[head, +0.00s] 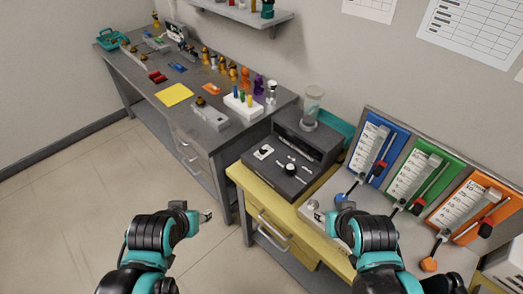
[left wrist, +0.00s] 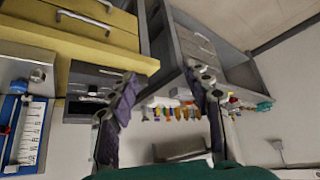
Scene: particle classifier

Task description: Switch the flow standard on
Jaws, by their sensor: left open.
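What appears to be the flow standard is a dark grey box (head: 311,145) on the yellow bench, with a clear cylinder (head: 312,104) on top. Its sloped front panel has a small switch on a white plate (head: 263,152) at left and a round knob (head: 291,168) at right. The switch position is too small to tell. My left gripper (head: 207,214) is open and empty, in front of and left of the bench, apart from the box; its spread fingers show in the left wrist view (left wrist: 165,88). My right gripper (head: 317,211) is over the yellow bench, below the box; its jaws are unclear.
Blue (head: 372,146), green (head: 416,178) and orange (head: 468,209) chart panels with levers stand at right, near my right arm. A grey bench (head: 140,80) with coloured pieces stands at left. Open floor (head: 70,190) lies at left.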

